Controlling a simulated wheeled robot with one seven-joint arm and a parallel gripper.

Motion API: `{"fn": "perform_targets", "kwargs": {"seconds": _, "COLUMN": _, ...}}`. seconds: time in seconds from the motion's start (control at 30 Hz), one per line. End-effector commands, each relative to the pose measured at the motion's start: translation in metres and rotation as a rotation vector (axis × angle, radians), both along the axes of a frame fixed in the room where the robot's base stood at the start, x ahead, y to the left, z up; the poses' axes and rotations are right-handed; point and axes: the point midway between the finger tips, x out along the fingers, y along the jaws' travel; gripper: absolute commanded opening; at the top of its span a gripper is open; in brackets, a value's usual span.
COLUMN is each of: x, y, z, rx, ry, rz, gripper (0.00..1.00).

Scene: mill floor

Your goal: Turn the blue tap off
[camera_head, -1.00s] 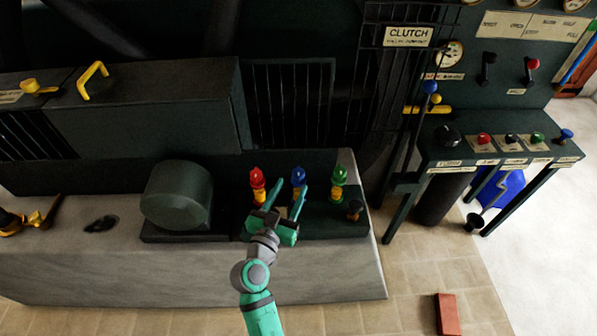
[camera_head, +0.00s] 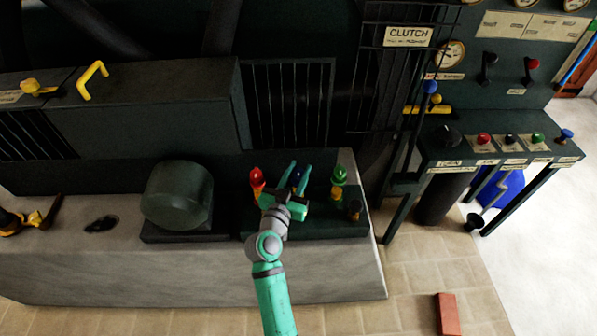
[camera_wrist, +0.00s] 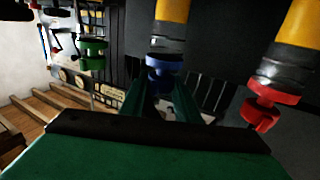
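The blue tap (camera_head: 297,177) stands between a red tap (camera_head: 256,176) and a green tap (camera_head: 338,175) on the dark block. My gripper (camera_head: 298,169) reaches over the block, one finger on each side of the blue tap, which it partly hides. The wrist view shows the blue tap (camera_wrist: 163,70), with its yellow and dark stem, just beyond the fingertips or between them. The fingers are apart; I cannot tell whether they touch the tap. The red tap (camera_wrist: 264,105) is right of my gripper there, and the green tap (camera_wrist: 91,52) is left.
A dark green drum (camera_head: 177,195) sits left of the taps. A small dark knob (camera_head: 354,208) stands at the block's right front. A control table (camera_head: 500,160) with several buttons is to the right. A red brick (camera_head: 447,314) lies on the floor.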

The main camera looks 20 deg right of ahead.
Motion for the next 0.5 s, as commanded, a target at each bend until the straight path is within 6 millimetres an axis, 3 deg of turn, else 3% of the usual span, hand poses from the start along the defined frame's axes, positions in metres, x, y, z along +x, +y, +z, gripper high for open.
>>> {"fn": "perform_targets", "kwargs": {"seconds": 0.27, "x": 0.0008, "y": 0.0004, "z": -0.0005, "rx": 0.000, "ry": 0.004, "rz": -0.023, "gripper": 0.07}}
{"fn": "perform_targets", "kwargs": {"seconds": 0.5, "x": 0.0020, "y": 0.0006, "z": -0.0011, "rx": 0.001, "ry": 0.006, "rz": -0.179, "gripper": 0.07}}
